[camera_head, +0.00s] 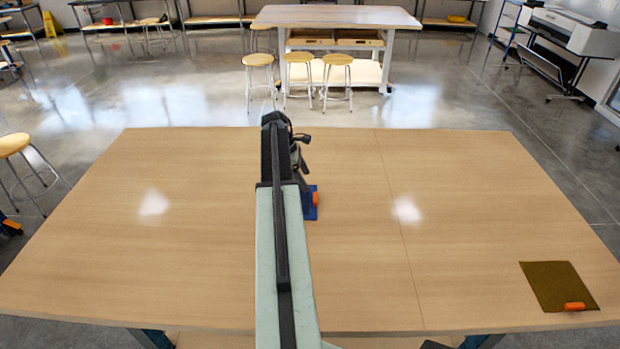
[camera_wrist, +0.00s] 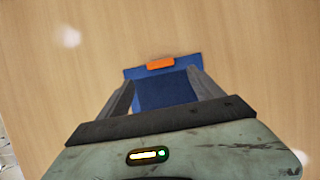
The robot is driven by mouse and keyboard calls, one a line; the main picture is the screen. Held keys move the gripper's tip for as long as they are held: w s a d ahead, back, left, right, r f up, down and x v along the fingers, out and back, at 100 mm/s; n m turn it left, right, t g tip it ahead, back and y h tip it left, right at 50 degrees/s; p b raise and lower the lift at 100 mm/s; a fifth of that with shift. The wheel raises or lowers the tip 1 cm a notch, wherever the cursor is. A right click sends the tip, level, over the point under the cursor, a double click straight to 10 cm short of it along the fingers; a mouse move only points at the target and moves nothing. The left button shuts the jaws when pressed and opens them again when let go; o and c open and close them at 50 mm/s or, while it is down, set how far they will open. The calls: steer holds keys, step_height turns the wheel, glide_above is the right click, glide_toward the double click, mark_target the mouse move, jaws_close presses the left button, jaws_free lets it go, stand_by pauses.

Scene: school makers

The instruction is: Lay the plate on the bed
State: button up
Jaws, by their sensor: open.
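A flat blue piece (camera_head: 312,212) with an orange block (camera_head: 316,199) at its edge is on the wooden table, partly hidden behind my arm. In the wrist view the blue piece (camera_wrist: 165,92) lies below and between my fingers, with the orange block (camera_wrist: 160,63) at its far edge. My gripper (camera_wrist: 161,75) is open, one finger at each side of the blue piece; I cannot tell whether they touch it. A flat olive square (camera_head: 556,284) with an orange block (camera_head: 574,306) lies at the table's front right. Which piece is the plate and which the bed is not clear.
The wooden table (camera_head: 190,240) is otherwise bare, with wide clear room left and right of my arm. Beyond it stand several stools (camera_head: 300,58) and a white workbench (camera_head: 340,16). A stool (camera_head: 14,144) stands left of the table.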

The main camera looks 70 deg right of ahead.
steer(key=p+v, duration=0.1)
steer(key=v, duration=0.1)
steer(key=shift+w+r, duration=0.1)
steer(key=shift+r, duration=0.25)
